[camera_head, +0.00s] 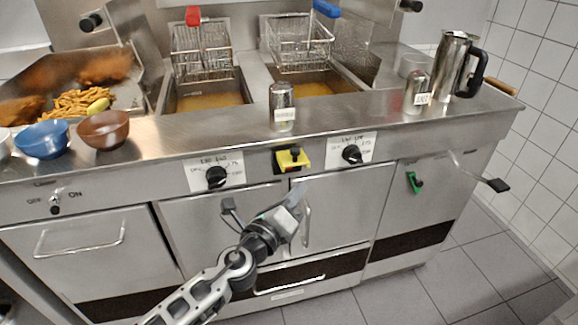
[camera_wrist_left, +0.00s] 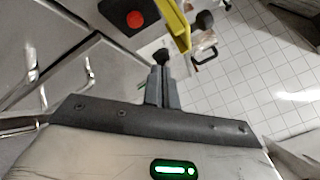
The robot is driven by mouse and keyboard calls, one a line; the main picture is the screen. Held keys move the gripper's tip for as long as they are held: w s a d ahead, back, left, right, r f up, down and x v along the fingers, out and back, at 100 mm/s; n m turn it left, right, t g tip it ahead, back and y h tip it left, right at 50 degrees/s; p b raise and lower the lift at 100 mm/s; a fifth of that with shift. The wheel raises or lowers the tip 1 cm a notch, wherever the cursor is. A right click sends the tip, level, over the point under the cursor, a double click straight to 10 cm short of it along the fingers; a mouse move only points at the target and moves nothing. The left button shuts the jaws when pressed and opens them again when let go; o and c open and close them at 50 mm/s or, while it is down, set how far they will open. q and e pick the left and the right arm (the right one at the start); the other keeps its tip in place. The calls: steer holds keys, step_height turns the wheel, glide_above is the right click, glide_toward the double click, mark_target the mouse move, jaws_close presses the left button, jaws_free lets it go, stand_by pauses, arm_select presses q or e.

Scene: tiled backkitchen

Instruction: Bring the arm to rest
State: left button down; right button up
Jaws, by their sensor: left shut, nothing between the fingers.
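My left gripper (camera_head: 297,196) is in front of the cabinet doors, below the yellow switch housing (camera_head: 292,159). Its arm comes in from the bottom left. In the left wrist view its fingers (camera_wrist_left: 161,72) are together, with nothing between them. The yellow housing shows there above the fingers (camera_wrist_left: 177,22), with a red button (camera_wrist_left: 135,19) beside it. I cannot tell from the head view whether the gripper touches the cabinet front. My right gripper is not in either view.
The fryer counter (camera_head: 210,141) runs across the view. On it are a blue bowl (camera_head: 43,141), a brown bowl (camera_head: 104,131), shakers (camera_head: 282,106) and a steel jug (camera_head: 452,66). Door handles (camera_head: 306,228) and a lever (camera_head: 496,185) stick out in front. Tiled floor (camera_head: 455,282) is clear at the right.

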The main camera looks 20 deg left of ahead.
arm_select(q)
steer(key=s+d+f+n+g+p, duration=0.1)
steer(key=s+f+n+g, duration=0.2)
steer(key=s+n, duration=0.8)
steer(key=s+f+n+g+p, duration=0.1)
steer(key=s+f+n+g, duration=0.3)
steer(key=s+f+n, duration=0.3)
steer(key=s+n, duration=0.4)
steer(key=n, duration=0.4)
steer(key=shift+d+n+g+p, duration=0.3)
steer(key=shift+d+p, duration=0.1)
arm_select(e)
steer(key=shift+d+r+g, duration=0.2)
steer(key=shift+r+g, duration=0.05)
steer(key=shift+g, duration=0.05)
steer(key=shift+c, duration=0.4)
